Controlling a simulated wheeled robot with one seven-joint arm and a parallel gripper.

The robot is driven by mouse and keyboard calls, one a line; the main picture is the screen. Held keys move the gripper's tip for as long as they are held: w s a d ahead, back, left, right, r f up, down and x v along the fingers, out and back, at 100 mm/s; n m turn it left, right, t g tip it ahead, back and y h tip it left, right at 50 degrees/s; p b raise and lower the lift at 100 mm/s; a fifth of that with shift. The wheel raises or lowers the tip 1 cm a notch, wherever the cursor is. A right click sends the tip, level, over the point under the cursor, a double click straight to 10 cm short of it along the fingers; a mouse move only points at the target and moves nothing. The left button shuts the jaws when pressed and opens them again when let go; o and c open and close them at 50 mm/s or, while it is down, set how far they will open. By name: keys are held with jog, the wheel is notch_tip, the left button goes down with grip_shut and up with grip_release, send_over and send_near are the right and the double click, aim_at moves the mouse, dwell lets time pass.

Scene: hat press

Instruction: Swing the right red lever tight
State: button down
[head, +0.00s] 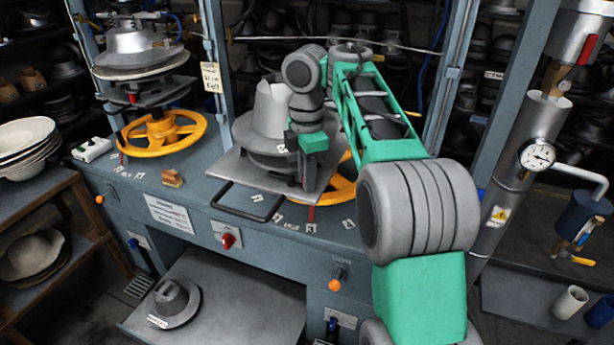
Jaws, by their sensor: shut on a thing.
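My gripper (305,180) points down at the front right edge of the square metal plate (240,182) at the right press station. Its dark fingers are shut, and they and the arm hide most of what they hold. A narrow piece of the right red lever (311,214) shows just below the fingers, upright, in front of the yellow handwheel (340,188). How far the lever is swung cannot be told. A grey hat form (268,115) stands on the plate, left of my gripper.
The left press station has its own yellow handwheel (162,138). A black loop handle (246,203) juts from the plate's front. A red knob (228,240) is on the bench front. A grey hat form (173,302) lies on the lower shelf. The steam pipe (522,150) rises at right.

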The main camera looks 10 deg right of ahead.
aim_at(296, 196)
jog(key=m, duration=0.2)
jog(key=s+a+m+b, duration=0.1)
jog(key=m, duration=0.2)
jog(key=shift+s+a+m, duration=0.15)
jog(key=shift+a+m, duration=0.2)
jog(key=shift+m, duration=0.05)
jog(key=m, duration=0.1)
jog(key=a+m, duration=0.1)
jog(key=m, duration=0.1)
jog(key=shift+s+a+m+b, duration=0.1)
jog(key=shift+m+b, duration=0.2)
jog(key=shift+a+m, duration=0.2)
jog(key=shift+m, duration=0.45)
jog(key=shift+a+m, duration=0.2)
jog(key=shift+m, duration=0.45)
jog(key=c, duration=1.6)
grip_release()
